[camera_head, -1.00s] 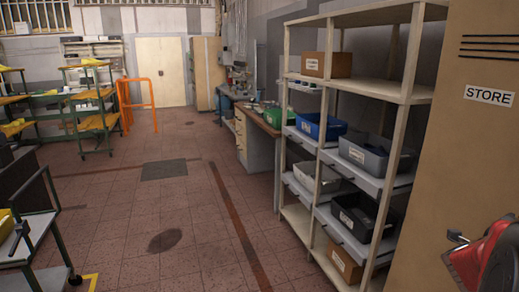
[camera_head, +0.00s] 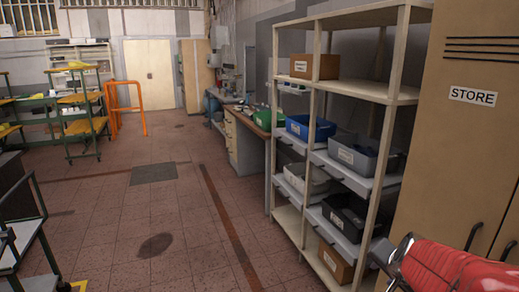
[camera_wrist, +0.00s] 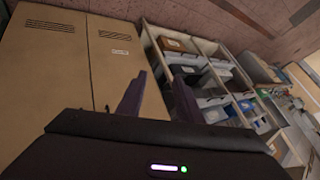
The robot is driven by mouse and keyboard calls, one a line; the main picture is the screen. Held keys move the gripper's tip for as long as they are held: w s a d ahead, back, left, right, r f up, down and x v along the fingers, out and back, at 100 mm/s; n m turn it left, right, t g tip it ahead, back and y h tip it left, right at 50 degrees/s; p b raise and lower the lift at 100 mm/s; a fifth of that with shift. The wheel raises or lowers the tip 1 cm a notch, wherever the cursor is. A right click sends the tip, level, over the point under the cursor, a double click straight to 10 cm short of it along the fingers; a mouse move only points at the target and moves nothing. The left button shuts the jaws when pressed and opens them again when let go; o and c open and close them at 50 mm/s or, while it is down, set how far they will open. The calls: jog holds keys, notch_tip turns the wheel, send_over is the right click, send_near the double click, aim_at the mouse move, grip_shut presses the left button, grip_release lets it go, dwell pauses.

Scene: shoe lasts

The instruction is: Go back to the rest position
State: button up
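My gripper (camera_wrist: 156,90) shows in the wrist view, its two dark fingers apart with nothing between them. Past the fingers, the tan store cabinet (camera_wrist: 70,70) is on the left and the shelf rack is on the right, both tilted in that view. In the head view a red part of my arm (camera_head: 455,268) comes in at the lower right, in front of the store cabinet (camera_head: 465,130). I cannot make out the gripper's fingers in the head view.
The shelf rack (camera_head: 318,135) holds a blue bin (camera_head: 310,129), grey bin (camera_head: 358,158), black bin (camera_head: 345,217) and cardboard boxes. A workbench (camera_head: 245,150) stands beyond it. Green trolleys (camera_head: 70,130) and an orange rail (camera_head: 126,103) are left. The middle floor (camera_head: 150,210) is clear.

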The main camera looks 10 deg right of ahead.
jog(key=s+a+r+n+y, duration=0.1)
jog(key=s+a+n, duration=0.3)
jog(key=a, duration=0.5)
jog(key=s+a+r+n+g+y, duration=0.1)
jog(key=s+a+r+n, duration=0.1)
jog(key=a+n, duration=0.3)
jog(key=s+a+r+n+y, duration=0.1)
jog(key=s+a+n, duration=0.3)
jog(key=a, duration=0.9)
jog(key=shift+s+r+n+y, duration=0.3)
jog(key=shift+s+y, duration=0.1)
jog(key=shift+s, duration=0.4)
